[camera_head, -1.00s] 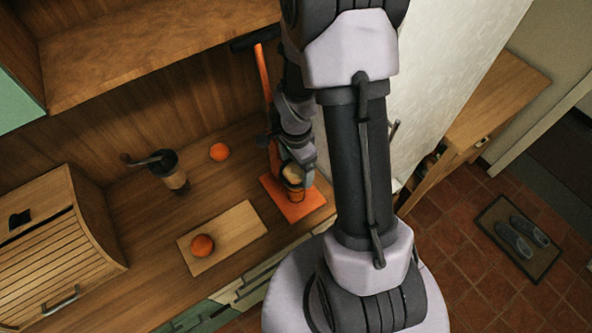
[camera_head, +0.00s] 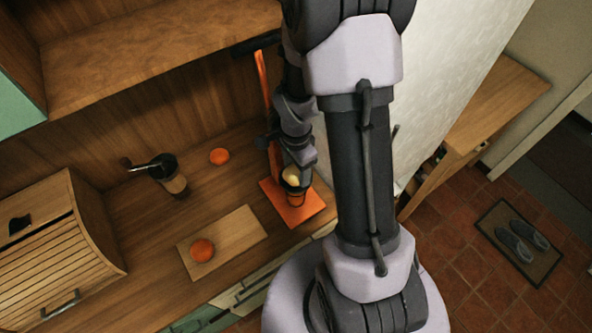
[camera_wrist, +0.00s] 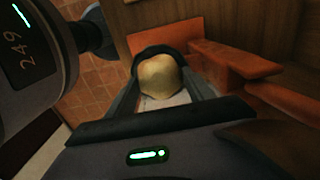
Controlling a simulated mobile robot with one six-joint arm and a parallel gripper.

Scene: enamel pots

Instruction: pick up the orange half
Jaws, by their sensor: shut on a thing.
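A pale yellow, rounded thing, which looks like the orange half (camera_wrist: 160,76), sits between the two dark fingers of my gripper (camera_wrist: 158,58) in the wrist view. My gripper is shut on it. In the head view the orange half (camera_head: 291,176) shows as a small pale spot at my gripper (camera_head: 299,172), above or at the dark cup of the orange press (camera_head: 308,212). I cannot tell whether it touches the cup. My fingers cover its sides.
An orange fruit (camera_head: 202,250) is on the cutting board (camera_head: 237,228); another orange fruit (camera_head: 219,156) is on the counter. A hand grinder (camera_head: 172,178) stands at the left, near a bread box (camera_head: 62,255). The press's orange upright (camera_head: 263,75) rises close beside my arm.

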